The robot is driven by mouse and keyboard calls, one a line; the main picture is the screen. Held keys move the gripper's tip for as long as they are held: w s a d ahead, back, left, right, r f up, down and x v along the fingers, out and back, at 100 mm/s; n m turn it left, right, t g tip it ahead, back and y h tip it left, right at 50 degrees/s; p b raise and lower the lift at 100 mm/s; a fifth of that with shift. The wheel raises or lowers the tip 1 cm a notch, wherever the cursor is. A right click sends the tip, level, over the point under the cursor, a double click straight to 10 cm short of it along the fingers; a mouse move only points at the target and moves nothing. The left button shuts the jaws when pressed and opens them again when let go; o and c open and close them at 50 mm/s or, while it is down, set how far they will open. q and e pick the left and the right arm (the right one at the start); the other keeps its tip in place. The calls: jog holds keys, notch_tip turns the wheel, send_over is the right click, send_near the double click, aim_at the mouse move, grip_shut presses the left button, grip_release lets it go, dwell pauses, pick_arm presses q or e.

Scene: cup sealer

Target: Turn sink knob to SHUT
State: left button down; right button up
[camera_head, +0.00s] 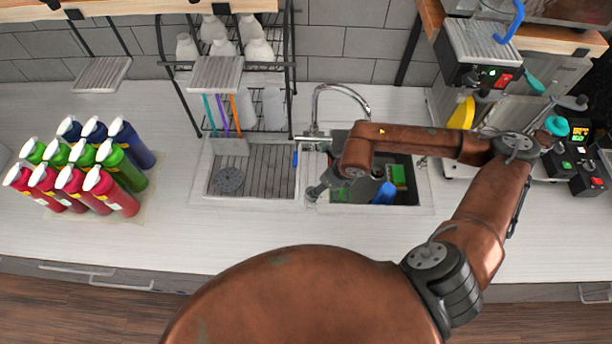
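The sink has a drainboard basin (250,182) on the left and a second basin on the right, mostly under my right arm. A chrome gooseneck faucet (341,88) stands behind it. A horizontal metal lever or knob (308,138) is at the faucet's base, with a small blue part (296,158) just below it. My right gripper (316,190) is over the divider between the basins, in front of the faucet base and apart from the lever as seen here. Its fingers are small and partly hidden, so its opening is unclear. My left gripper is not in view.
A green sponge (398,176) and a blue item (386,193) lie in the right basin. A wire rack (291,60) with white bottles stands behind the left basin. Several coloured bottles (110,190) stand left; machines (490,60) stand right. The front counter is clear.

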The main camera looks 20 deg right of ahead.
jog(key=f, duration=0.1)
jog(key=f+p, duration=0.1)
jog(key=shift+s+a+f, duration=0.1)
jog(key=shift+a+f, duration=0.25)
jog(key=shift+a, duration=0.05)
jog(key=f, duration=0.1)
jog(key=w, duration=0.1)
jog(key=f, duration=0.1)
jog(key=shift+w+a+f+p, duration=0.25)
jog(key=shift+w+f+p, duration=0.05)
jog(key=shift+w, duration=0.1)
jog(key=shift+f, duration=0.7)
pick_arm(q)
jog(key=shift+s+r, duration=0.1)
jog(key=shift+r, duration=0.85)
pick_arm(e)
jog(key=shift+w+a+f, duration=0.1)
jog(key=shift+w, duration=0.05)
jog(key=shift+c, duration=0.3)
